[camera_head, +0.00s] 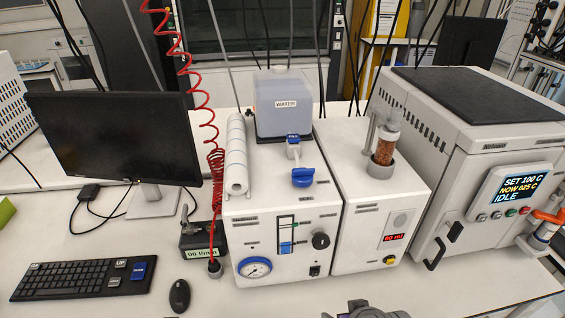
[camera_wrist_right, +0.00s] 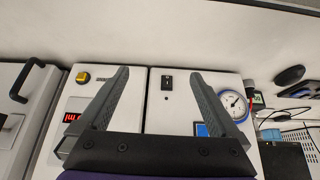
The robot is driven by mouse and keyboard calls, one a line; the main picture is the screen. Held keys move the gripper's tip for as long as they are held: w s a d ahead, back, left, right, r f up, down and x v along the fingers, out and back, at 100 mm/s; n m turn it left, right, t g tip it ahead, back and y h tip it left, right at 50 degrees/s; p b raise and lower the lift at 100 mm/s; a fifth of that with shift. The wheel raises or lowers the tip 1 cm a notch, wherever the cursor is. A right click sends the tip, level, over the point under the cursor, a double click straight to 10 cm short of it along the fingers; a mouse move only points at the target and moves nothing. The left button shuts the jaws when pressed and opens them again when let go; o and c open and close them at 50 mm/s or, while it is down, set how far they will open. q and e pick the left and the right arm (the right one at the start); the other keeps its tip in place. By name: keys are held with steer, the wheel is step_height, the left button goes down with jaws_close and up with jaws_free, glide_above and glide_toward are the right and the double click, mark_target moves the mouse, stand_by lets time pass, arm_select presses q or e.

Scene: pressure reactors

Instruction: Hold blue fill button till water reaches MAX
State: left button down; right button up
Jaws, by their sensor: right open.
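A white water unit (camera_head: 250,222) stands mid-table with a translucent WATER tank (camera_head: 284,108) on top. A small blue-topped part (camera_head: 293,139) with unreadable lettering sits below the tank, and a larger blue knob (camera_head: 303,177) sits in front of it. I cannot tell for certain which is the fill button. The front has a vertical level gauge (camera_head: 286,234) with blue in its lower part; its MAX mark is not readable. My right gripper (camera_wrist_right: 160,75) is open and empty, its fingers toward the unit fronts. Part of it shows low in the head view (camera_head: 370,311). My left gripper is not in view.
A pressure dial (camera_head: 254,268) and a black knob (camera_head: 320,240) are on the unit's front. A white unit (camera_head: 365,215) with a red display and a large reactor (camera_head: 470,160) stand to the right. A monitor (camera_head: 115,135) and keyboard (camera_head: 85,280) are left.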

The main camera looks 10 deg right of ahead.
jaws_close()
stand_by(1.5)
